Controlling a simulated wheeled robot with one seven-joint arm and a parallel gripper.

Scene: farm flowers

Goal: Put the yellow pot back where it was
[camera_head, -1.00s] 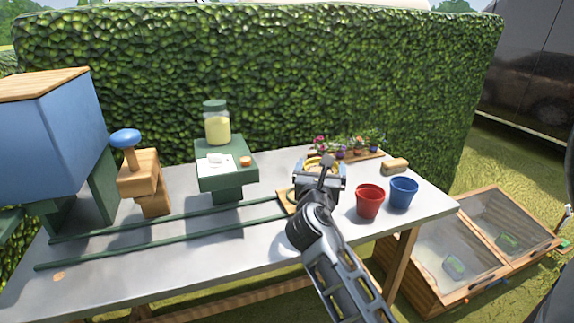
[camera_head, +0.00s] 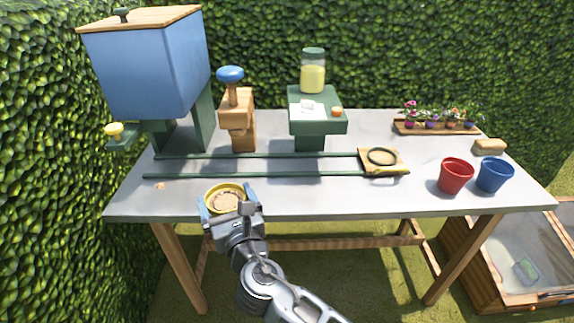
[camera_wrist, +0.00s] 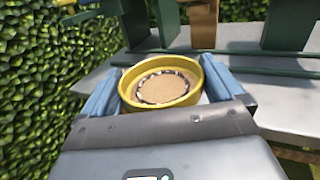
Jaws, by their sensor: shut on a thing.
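The yellow pot (camera_head: 226,190) is between the fingers of my gripper (camera_head: 230,200), at the front left edge of the table. It is upright, with a tan fill and a dark ring of specks on top. In the wrist view the yellow pot (camera_wrist: 165,82) sits between the two blue-grey pads, and my gripper (camera_wrist: 160,92) is shut on it. Its underside is hidden, so I cannot tell whether it touches the table. A wooden carriage (camera_head: 367,168) with a dark ring stands at the right end of the green rails (camera_head: 270,174), with no pot on it.
On the grey table (camera_head: 290,195) stand a blue hopper (camera_head: 150,75), a wooden press with a blue knob (camera_head: 231,74), and a green stand (camera_head: 318,127) with a jar (camera_head: 313,75). Red (camera_head: 455,176) and blue (camera_head: 493,175) pots stand right. The front middle is clear.

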